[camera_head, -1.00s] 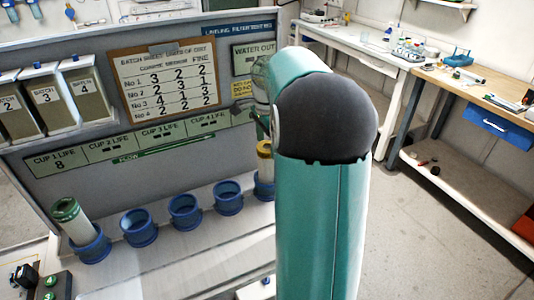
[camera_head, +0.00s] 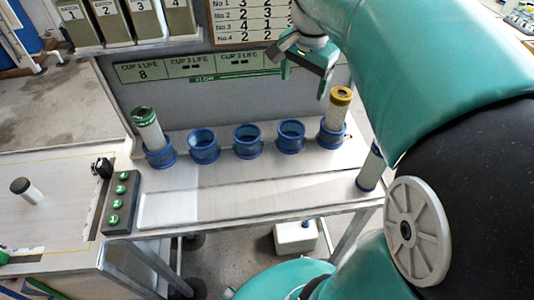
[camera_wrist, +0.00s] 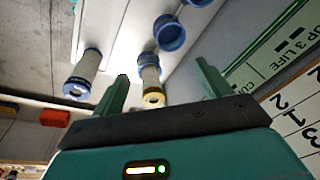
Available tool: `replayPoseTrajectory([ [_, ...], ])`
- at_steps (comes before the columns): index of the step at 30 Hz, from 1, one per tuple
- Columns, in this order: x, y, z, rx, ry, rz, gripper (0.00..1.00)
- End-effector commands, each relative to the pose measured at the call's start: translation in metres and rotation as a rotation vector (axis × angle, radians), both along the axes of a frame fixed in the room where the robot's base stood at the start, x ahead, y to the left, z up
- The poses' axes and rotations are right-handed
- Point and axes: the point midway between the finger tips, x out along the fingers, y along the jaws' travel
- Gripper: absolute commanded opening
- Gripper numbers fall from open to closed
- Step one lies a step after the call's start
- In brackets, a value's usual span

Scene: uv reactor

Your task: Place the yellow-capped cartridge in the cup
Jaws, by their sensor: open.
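The yellow-capped cartridge (camera_head: 339,107) stands nearly upright in the rightmost blue cup (camera_head: 333,138). It also shows in the wrist view (camera_wrist: 150,82), between and beyond my fingers. Three empty blue cups stand to its left: one at left (camera_head: 203,147), one in the middle (camera_head: 247,142), one at right (camera_head: 290,137). A green-capped cartridge (camera_head: 148,130) leans in the leftmost cup (camera_head: 160,158). My gripper (camera_head: 302,72) is open and empty, above and left of the yellow cap, apart from it.
Another cartridge (camera_head: 370,170), blue-ended in the wrist view (camera_wrist: 83,78), stands near the bench's right end, partly behind my arm. A panel with signs (camera_head: 190,68) and batch containers (camera_head: 147,18) rises behind the cups. A button box (camera_head: 121,203) sits at left. The shelf front is clear.

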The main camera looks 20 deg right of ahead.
Motion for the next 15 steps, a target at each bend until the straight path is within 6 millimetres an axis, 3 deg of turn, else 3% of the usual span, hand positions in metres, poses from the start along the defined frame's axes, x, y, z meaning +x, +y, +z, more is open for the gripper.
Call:
replayPoseTrajectory([
  [1,-0.013,0.024,0.001,-0.025,-0.024,0.112,0.77],
  [6,-0.056,0.085,-0.01,-0.117,-0.101,0.485,0.77],
  [10,-0.09,0.12,-0.026,-0.193,-0.163,0.757,0.77],
  [15,-0.121,0.146,-0.048,-0.268,-0.219,1.001,0.77],
])
